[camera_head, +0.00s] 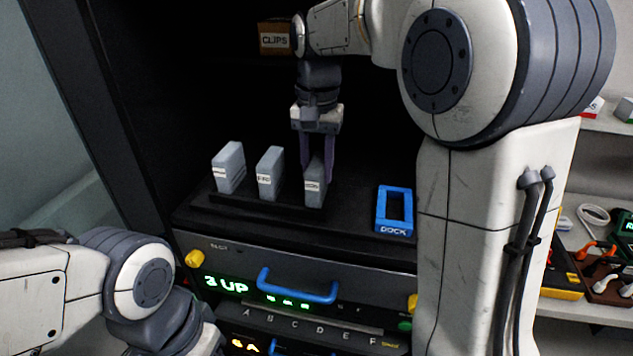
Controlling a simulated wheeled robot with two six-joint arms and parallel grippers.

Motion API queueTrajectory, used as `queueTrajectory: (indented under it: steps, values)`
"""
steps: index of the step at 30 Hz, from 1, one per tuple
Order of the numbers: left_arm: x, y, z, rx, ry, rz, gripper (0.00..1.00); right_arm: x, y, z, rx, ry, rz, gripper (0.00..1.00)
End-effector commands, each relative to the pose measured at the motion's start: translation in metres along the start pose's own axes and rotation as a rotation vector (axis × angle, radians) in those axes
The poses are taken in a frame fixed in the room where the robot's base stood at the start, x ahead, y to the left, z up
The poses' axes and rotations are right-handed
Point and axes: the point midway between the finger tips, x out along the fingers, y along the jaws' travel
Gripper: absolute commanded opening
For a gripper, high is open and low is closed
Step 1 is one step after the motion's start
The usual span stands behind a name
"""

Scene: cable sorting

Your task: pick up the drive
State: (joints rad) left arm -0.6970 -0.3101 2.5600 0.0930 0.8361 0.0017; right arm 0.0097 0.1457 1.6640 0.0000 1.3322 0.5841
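Three grey drives with white labels stand upright in a row on a dark rack (265,208): a left one (229,168), a middle one (270,174) and a right one (315,187). My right gripper (317,172) points down over the right drive. Its fingers are apart, one on each side of the drive's upper part. Whether they touch it is too small to tell. My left arm shows at the lower left, but its gripper is out of view. The task does not say which drive is meant.
A blue frame marked DOCK (394,211) lies right of the rack. Below is a panel reading 3 UP (226,284) with a blue handle (297,287). A CLIPS box (275,38) sits behind. My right arm hides much of the right side; cluttered shelves show beyond it.

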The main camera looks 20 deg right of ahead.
Motion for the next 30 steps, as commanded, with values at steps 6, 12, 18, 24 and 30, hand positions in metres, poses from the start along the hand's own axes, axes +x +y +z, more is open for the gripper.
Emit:
queueTrajectory:
  steps: [6,12,18,24,30]
  values:
    - [0.0,0.0,0.0,0.0,0.0,0.0,0.5,-0.001,0.0,0.0,0.0,0.001,-0.001,0.0]
    - [0.002,0.0,0.0,0.0,0.0,0.0,0.5,-0.006,0.0,-0.001,0.0,0.003,-0.002,0.0]
    - [0.006,-0.001,0.0,0.0,0.0,0.0,0.5,-0.027,-0.001,-0.001,0.0,0.005,-0.003,0.0]
    - [0.025,-0.002,0.001,0.001,0.0,0.0,0.5,-0.032,0.0,0.031,-0.004,0.004,-0.003,0.0]
    - [0.045,-0.003,0.002,0.002,0.0,0.0,0.5,-0.031,0.0,0.083,-0.006,0.004,-0.004,0.0]
